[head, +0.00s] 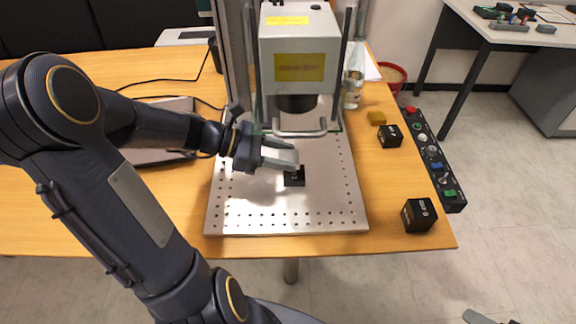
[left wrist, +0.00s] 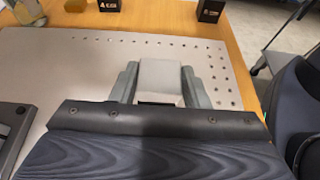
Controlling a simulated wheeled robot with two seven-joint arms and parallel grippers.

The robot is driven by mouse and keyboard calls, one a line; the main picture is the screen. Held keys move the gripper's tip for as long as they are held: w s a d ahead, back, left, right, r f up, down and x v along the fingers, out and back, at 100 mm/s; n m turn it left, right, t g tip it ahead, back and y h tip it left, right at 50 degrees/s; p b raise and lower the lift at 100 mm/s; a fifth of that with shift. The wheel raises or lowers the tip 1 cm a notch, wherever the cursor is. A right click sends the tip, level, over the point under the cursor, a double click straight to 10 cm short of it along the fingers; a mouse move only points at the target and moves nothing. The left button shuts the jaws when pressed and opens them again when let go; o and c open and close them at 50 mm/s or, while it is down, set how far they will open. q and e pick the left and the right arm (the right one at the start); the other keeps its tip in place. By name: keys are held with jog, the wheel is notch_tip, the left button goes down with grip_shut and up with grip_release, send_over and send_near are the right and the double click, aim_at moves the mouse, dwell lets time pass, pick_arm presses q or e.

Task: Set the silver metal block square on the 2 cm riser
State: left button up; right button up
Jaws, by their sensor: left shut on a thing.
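My left gripper (head: 283,157) is shut on the silver metal block (head: 284,156), over the middle of the perforated metal plate. In the left wrist view the block (left wrist: 160,78) sits between the two grey fingers. A low black riser (head: 295,179) lies on the plate just below and right of the block in the head view. The block's far end overlaps the riser's back edge in the picture; I cannot tell whether they touch. The riser is not clearly seen in the left wrist view. Grey tips at the bottom right edge seem to be my right gripper (head: 490,318), mostly cut off.
The marker head (head: 299,60) hangs over the back of the plate (head: 235,215). Two labelled black blocks (head: 419,215) (head: 390,136), a yellow block (head: 377,118) and a control panel (head: 435,160) lie to the right. A bottle (head: 353,88) stands behind. The plate's front is clear.

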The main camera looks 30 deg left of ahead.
aim_at(288, 173)
pick_arm(q)
jog(key=shift+w+d+f, duration=0.1)
jog(key=shift+w+d, duration=0.25)
jog(key=shift+d, duration=0.2)
jog(key=shift+f+b, duration=0.6)
jog(key=shift+f, duration=1.05)
jog(key=shift+f, duration=0.1)
jog(key=shift+f, duration=0.15)
jog(key=o, duration=1)
